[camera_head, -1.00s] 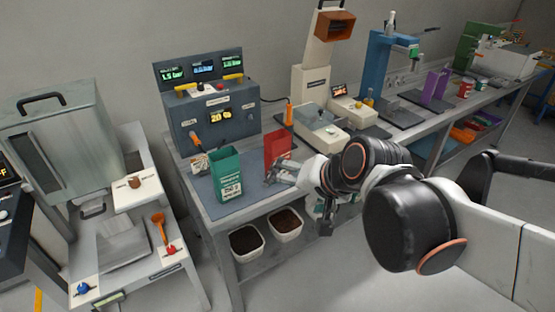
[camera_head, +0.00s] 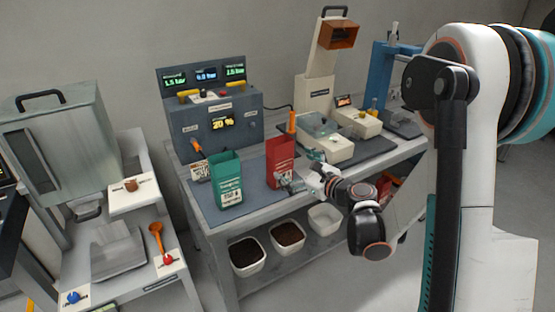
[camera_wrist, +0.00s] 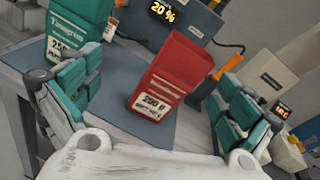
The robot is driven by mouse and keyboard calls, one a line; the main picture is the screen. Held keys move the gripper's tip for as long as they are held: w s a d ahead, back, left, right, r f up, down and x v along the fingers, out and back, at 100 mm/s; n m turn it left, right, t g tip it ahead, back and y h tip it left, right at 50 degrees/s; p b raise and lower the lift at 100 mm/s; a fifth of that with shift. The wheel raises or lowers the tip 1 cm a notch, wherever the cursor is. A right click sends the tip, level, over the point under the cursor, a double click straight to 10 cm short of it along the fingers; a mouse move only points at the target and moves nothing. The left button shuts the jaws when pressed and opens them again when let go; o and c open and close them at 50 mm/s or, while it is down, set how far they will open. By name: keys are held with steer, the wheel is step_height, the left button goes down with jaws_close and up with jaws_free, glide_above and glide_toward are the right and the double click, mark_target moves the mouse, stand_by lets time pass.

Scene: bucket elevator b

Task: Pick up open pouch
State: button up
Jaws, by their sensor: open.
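A red open pouch (camera_head: 279,160) stands upright on the blue-grey mat of the bench. It also shows in the wrist view (camera_wrist: 172,75), between my spread fingers, with a white "200" label on its front and its top open. A green open pouch (camera_head: 227,180) stands to its left on the same mat; in the wrist view it (camera_wrist: 72,35) is partly hidden behind the left finger. My gripper (camera_wrist: 158,108) is open and empty, in front of the red pouch. In the head view my gripper (camera_head: 291,182) is at the red pouch's lower right; contact cannot be told.
A grey control box (camera_head: 215,120) with displays stands behind the pouches. An orange-handled tool (camera_head: 291,124) is behind the red pouch. A beige sealing machine (camera_head: 325,145) stands to the right. White bins (camera_head: 247,257) sit on the lower shelf.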

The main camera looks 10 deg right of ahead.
mark_target(284, 155)
steer(key=w+d+f+m+t, duration=0.2)
steer(key=d+f+m, duration=0.2)
steer(key=x, duration=0.7)
steer(key=shift+w+a+f+p, duration=0.15)
steer(key=shift+w+a+p, duration=0.05)
steer(key=shift+a+p, duration=0.1)
steer(key=shift+d+b+x, duration=0.15)
steer(key=shift+b+x, duration=0.45)
steer(key=shift+x, duration=0.85)
steer(key=shift+d+b+x, duration=0.15)
steer(key=shift+b+x, duration=0.4)
steer(key=shift+x, duration=0.9)
steer(key=shift+w, duration=0.1)
steer(key=c, duration=0.9)
